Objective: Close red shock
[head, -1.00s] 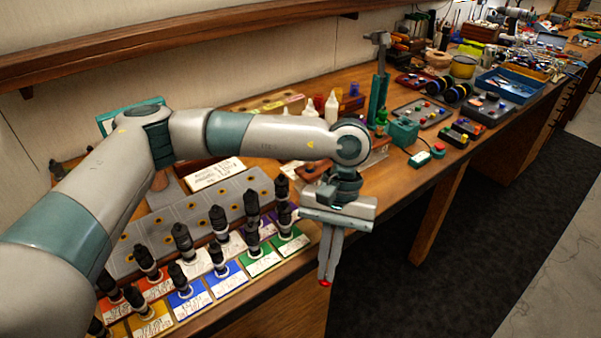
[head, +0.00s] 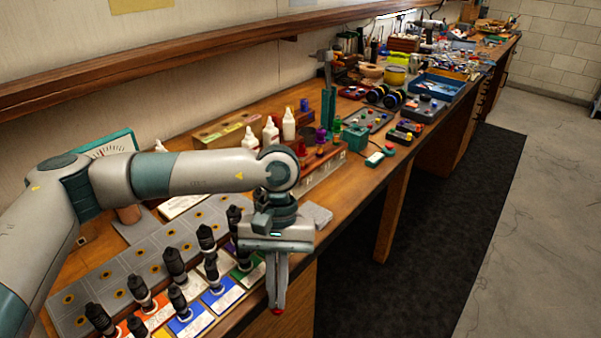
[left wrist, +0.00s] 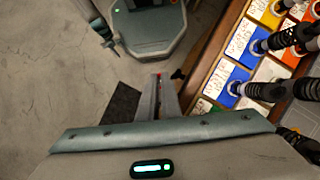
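My left gripper (head: 277,303) points down in front of the bench's front edge, its fingers together on a small red piece (head: 277,311) at the tips. The red piece also shows in the left wrist view (left wrist: 158,75). Black shocks stand in rows on coloured, labelled cards along the front of the bench. One shock (head: 140,290) stands by an orange-red card (head: 160,314); this card colour also shows in the left wrist view (left wrist: 290,28). The gripper is right of the shocks and apart from them. My right gripper is not in view.
A grey tray with round recesses (head: 115,280) lies behind the shocks. White bottles (head: 270,135) and a rack with red, purple and green parts (head: 325,165) stand further along the bench. A shelf (head: 200,60) runs above. The floor in front (head: 500,240) is clear.

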